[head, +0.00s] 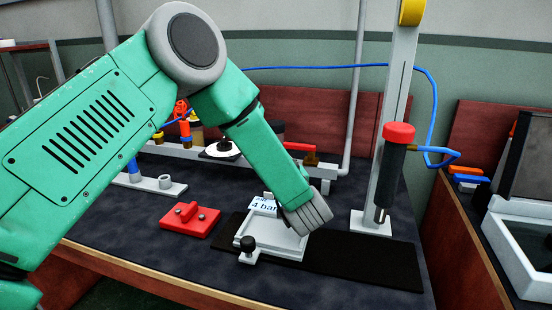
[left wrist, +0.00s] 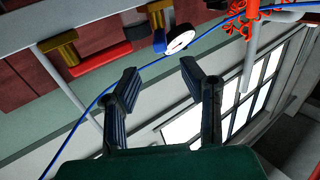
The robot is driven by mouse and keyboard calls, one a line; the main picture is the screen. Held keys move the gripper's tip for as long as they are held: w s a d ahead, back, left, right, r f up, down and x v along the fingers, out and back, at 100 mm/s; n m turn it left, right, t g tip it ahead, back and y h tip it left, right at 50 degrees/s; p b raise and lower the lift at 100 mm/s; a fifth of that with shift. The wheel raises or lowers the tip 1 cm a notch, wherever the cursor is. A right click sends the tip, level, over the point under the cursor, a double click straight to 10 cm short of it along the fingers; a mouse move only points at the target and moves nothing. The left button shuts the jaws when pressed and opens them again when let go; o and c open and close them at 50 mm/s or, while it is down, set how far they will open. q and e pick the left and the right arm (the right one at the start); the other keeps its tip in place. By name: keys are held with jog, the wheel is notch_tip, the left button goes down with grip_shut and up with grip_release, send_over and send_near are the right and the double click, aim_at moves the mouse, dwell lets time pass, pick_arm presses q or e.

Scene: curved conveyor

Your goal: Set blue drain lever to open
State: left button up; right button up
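In the left wrist view a short blue piece (left wrist: 159,41), which looks like the drain lever, shows beside a white round gauge (left wrist: 180,41) and under a brass fitting (left wrist: 156,18). My left gripper (left wrist: 158,73) is open and empty, its two dark fingers apart, with the blue piece beyond the gap and not touched. In the head view my left arm reaches over the bench; its fingers are hidden there, and I cannot make out the lever for sure. My right gripper is not in view.
A red lever (left wrist: 100,60) and red valve parts (left wrist: 255,20) flank the gauge. In the head view, a red block (head: 190,220), a grey tray (head: 270,237), a black mat (head: 365,266) and a red-capped upright pump (head: 394,165) stand on the bench. A blue hose (head: 432,100) runs behind.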

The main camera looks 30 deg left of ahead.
pick_arm(q)
jog(key=shift+a, duration=0.25)
grip_shut()
jog(key=a+r+n+t+h, duration=0.1)
jog(key=a+n+t+h, duration=0.3)
jog(key=a, duration=0.7)
jog(key=s+f+n+t+h, duration=0.1)
jog(key=s+f+n+h, duration=0.1)
jog(key=s+n+h, duration=0.5)
jog(key=w+d+m+h+b, duration=0.1)
jog(key=w+d+m+b, duration=0.1)
jog(key=w, duration=0.8)
jog(key=shift+w+d+r+h+b, duration=0.25)
jog(key=shift+w+d+h+b, duration=0.15)
jog(key=shift+d+b, duration=0.5)
